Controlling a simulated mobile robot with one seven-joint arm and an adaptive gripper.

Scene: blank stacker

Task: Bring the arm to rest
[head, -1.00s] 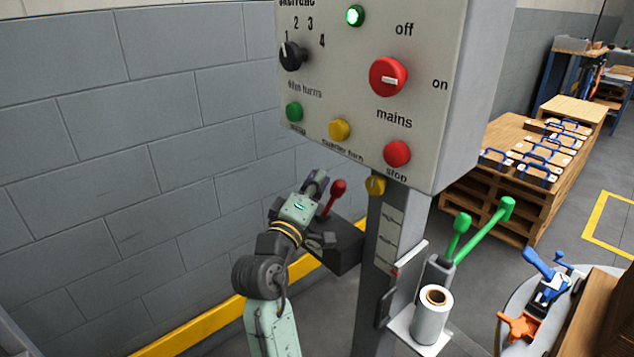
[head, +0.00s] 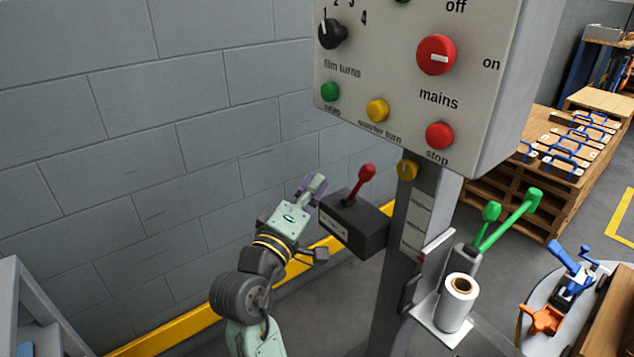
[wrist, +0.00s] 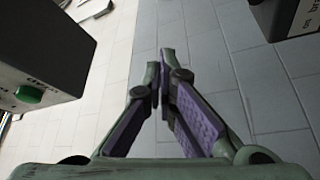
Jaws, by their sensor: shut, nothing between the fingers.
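My gripper (head: 316,186) is in the middle of the head view, pointing up and away toward the grey block wall. It is left of the black box with the red lever (head: 362,180) and apart from it. In the wrist view my gripper (wrist: 165,62) shows its purple-padded fingers closed together at the tips with nothing between them. The floor or wall behind the fingers is plain tile.
The control panel (head: 405,88) on a grey post stands right of my arm. A film roll (head: 457,303) and green levers (head: 512,218) are right of the post. A yellow rail (head: 180,330) runs along the wall. Pallets (head: 540,150) stand behind.

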